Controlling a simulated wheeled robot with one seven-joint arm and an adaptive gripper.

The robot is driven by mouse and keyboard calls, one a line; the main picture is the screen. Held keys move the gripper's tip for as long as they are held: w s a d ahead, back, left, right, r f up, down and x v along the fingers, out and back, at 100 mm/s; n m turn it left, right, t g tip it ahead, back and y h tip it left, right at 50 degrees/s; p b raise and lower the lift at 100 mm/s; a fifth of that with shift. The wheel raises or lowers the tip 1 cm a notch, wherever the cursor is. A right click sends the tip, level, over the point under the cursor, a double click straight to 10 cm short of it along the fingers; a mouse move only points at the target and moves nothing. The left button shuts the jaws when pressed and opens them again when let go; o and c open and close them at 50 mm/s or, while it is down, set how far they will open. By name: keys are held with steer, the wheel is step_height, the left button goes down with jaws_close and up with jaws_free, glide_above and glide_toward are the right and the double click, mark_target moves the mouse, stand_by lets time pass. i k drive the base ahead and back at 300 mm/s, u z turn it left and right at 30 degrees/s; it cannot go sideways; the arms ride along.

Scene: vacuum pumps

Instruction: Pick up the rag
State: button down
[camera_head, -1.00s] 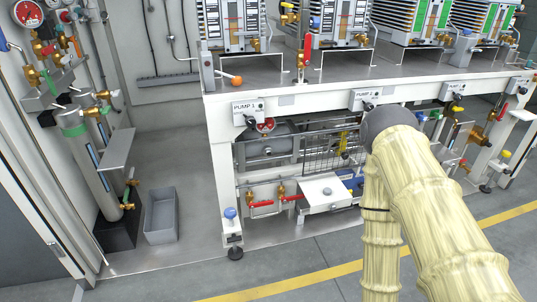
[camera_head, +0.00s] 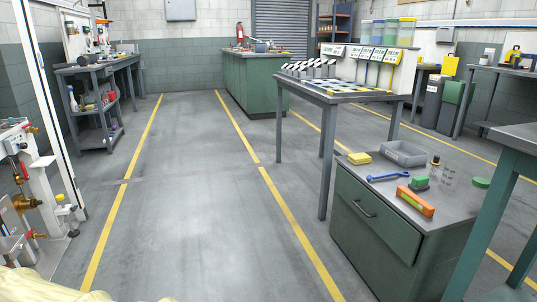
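I cannot make out a rag for certain in the head view. A small yellow block (camera_head: 360,158) lies at the back left of the green drawer cabinet's top (camera_head: 345,178); I cannot tell whether it is folded cloth or a sponge. Another yellow piece (camera_head: 449,66) shows by the back right bench, too small to identify. My gripper is out of view; only a pale cream part of my arm shows at the bottom left edge.
The cabinet top also holds a grey tray (camera_head: 402,154), a blue wrench (camera_head: 388,177) and an orange level (camera_head: 415,201). A tall table (camera_head: 325,96) stands behind it. The grey floor (camera_head: 190,190) between the yellow lines is clear. White pump equipment (camera_head: 38,175) is at left.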

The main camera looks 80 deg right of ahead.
mark_target(357, 159)
steer(key=z, duration=3.35)
